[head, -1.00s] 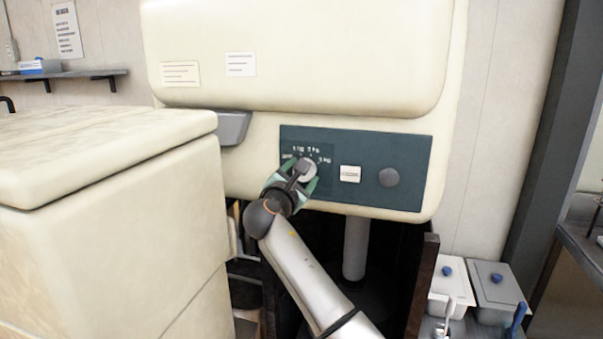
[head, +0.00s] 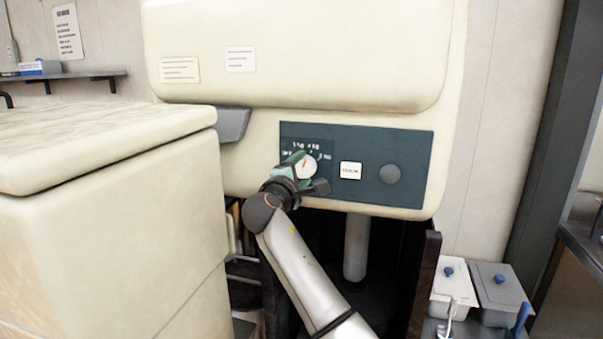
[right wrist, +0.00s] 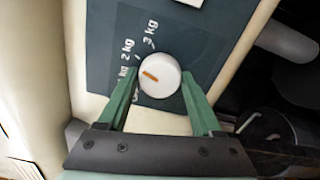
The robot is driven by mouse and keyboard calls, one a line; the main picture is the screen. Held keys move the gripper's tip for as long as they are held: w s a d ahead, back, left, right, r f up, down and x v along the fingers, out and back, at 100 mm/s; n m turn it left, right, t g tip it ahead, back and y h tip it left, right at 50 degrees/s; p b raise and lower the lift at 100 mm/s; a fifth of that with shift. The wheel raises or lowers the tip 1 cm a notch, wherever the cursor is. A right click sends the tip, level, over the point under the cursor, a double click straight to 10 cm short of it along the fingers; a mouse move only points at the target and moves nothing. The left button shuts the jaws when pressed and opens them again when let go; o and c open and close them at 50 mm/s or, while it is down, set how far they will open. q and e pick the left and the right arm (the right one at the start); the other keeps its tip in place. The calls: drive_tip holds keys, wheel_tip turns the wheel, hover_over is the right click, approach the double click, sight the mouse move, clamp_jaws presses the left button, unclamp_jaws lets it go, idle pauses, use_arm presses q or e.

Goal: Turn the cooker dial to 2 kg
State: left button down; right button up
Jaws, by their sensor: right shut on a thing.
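The cooker's round white dial (head: 306,168) sits at the left of a dark teal control panel (head: 408,153). In the right wrist view the dial (right wrist: 167,83) carries an orange mark pointing to the upper left, roughly toward the 2 kg label (right wrist: 127,52). The 3 kg label (right wrist: 150,34) is above it, and a partly hidden label is lower left. My right gripper (right wrist: 160,92) is shut on the dial, its green fingers on either side. It also shows in the head view (head: 303,172). My left gripper is not in view.
Right of the dial are a white rectangular button (head: 350,170) and a grey round knob (head: 390,174). A cream cabinet (head: 110,220) stands close on the left. Lidded containers (head: 497,290) stand at lower right.

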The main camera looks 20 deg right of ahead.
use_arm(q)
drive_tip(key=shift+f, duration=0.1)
use_arm(e)
drive_tip(key=shift+f, duration=0.1)
idle(0.3)
drive_tip(key=o, duration=1.4)
use_arm(q)
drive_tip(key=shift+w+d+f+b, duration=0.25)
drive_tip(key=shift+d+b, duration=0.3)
drive_tip(key=shift+b, duration=0.2)
use_arm(e)
drive_tip(key=v, duration=1.2)
drive_tip(key=shift+s+a, duration=0.2)
